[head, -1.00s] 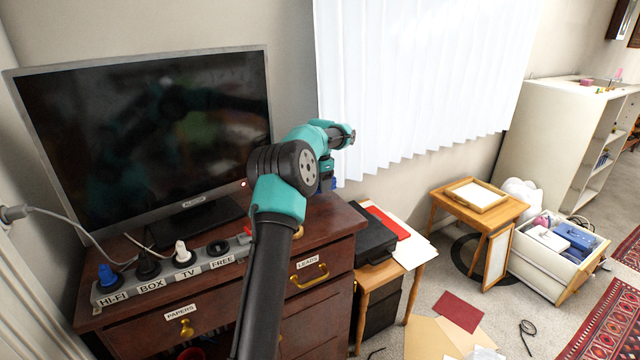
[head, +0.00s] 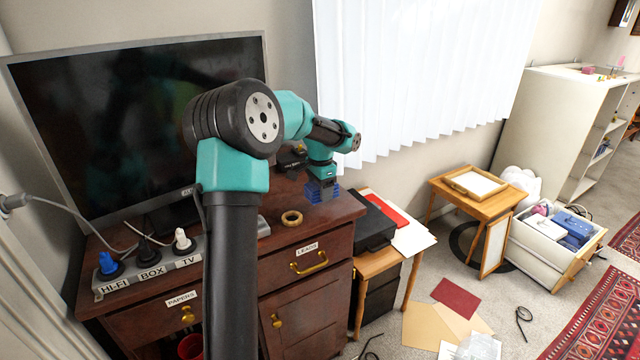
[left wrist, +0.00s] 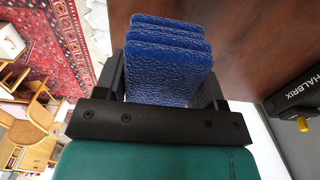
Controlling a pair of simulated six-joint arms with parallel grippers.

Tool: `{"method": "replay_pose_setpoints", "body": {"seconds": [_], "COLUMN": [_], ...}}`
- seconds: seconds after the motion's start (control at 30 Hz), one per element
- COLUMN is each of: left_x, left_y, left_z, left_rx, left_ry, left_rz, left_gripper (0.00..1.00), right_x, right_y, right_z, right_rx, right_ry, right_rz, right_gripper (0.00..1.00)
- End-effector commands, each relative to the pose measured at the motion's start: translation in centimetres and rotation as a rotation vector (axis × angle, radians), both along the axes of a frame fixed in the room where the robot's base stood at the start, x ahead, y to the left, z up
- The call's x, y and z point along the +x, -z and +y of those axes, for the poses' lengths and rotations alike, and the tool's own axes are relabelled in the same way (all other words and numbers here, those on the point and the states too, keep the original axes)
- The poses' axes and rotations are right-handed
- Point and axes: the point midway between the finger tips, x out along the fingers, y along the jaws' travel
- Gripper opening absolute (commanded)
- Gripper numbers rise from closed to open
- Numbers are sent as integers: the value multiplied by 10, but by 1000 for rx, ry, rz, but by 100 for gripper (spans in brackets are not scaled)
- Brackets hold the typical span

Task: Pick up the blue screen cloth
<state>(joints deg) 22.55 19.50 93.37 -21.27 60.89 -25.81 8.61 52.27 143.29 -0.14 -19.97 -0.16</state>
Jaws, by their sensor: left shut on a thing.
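The blue screen cloth (head: 325,196) is a thick folded pad with a rough, textured surface. It is at the right end of the dark wooden cabinet's top in the head view. My left gripper (head: 321,179) points down over it and is shut on it. In the left wrist view the folded layers of the cloth (left wrist: 165,68) stand between the two black fingers. I cannot tell whether the cloth's lower edge touches the cabinet top. My right gripper is not in view.
A tape ring (head: 291,218) lies on the cabinet top (head: 335,212) near the cloth. A monitor (head: 110,130) and a labelled power strip (head: 160,268) stand to the left. A black case (head: 372,224) sits on a small table to the right.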

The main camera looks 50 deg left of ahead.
Motion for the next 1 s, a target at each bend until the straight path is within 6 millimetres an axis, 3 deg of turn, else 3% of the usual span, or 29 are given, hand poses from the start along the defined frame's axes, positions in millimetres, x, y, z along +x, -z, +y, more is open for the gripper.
{"method": "replay_pose_setpoints", "body": {"seconds": [0.8, 1.0], "left_x": [-5, 8], "left_y": [-1, 2], "left_z": [-5, -11], "left_rx": [0, 0], "left_ry": [-1, -14], "left_rz": [0, 0], "left_gripper": [40, 40], "right_x": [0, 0], "right_y": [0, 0], "right_z": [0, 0], "right_rx": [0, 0], "right_ry": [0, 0], "right_rz": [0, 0], "right_gripper": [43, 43]}}
